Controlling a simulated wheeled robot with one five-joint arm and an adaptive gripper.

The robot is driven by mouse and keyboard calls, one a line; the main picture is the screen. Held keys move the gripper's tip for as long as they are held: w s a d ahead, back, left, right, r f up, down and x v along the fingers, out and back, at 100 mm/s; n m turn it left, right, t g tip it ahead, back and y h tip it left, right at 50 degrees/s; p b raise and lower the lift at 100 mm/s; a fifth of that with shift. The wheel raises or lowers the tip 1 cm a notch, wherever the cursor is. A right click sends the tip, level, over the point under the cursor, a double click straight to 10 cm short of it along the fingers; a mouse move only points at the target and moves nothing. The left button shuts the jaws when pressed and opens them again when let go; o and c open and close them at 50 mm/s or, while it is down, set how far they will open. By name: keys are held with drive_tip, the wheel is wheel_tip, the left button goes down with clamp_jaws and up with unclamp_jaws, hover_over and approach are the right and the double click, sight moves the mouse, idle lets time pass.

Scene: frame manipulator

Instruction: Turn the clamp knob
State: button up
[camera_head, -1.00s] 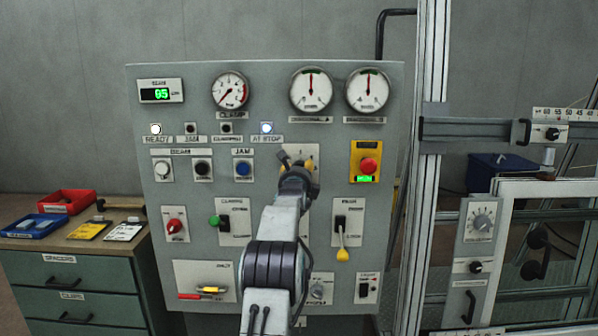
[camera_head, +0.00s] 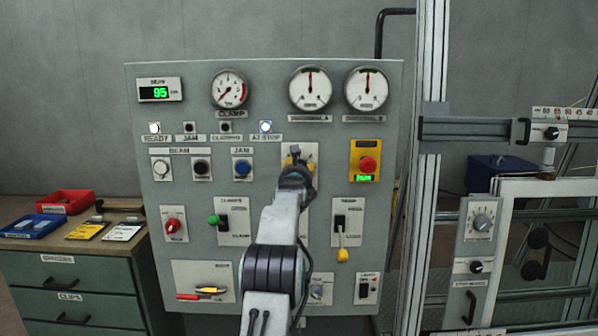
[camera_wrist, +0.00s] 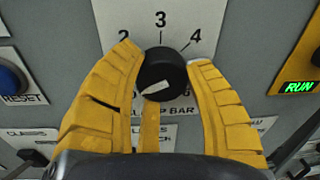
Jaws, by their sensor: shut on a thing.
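The clamp knob (camera_wrist: 164,72) is a round black knob with a white mark on its face, in the wrist view. It sits on a pale plate (camera_wrist: 118,15) printed 2, 3 and 4 above it and partly covered "CLAMP BAR" lettering below. My gripper (camera_wrist: 165,68) has yellow ribbed fingers, shut on the knob from its left and right sides. In the head view my gripper (camera_head: 297,163) is at the plate (camera_head: 312,153) in the panel's middle, and my wrist and arm hide most of that plate. I cannot tell which number the knob is set to.
The grey panel (camera_head: 200,120) carries a clamp gauge (camera_head: 230,88), two more dials, a green display (camera_head: 159,93), buttons and switches. A red button on a yellow box (camera_head: 367,164) is right of the knob; a blue button (camera_head: 242,168) is left. A drawer cabinet (camera_head: 75,285) stands left.

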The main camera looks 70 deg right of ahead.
drive_tip(key=shift+a+r, duration=0.1)
drive_tip(key=shift+r, duration=0.45)
drive_tip(key=o, duration=0.8)
drive_tip(key=shift+w, duration=0.1)
drive_tip(key=o, duration=0.3)
drive_tip(key=shift+f, duration=0.15)
drive_tip(key=shift+o, duration=0.4)
drive_tip(key=shift+f, duration=0.15)
drive_tip(key=v, duration=1.2)
drive_tip(key=shift+f, duration=0.15)
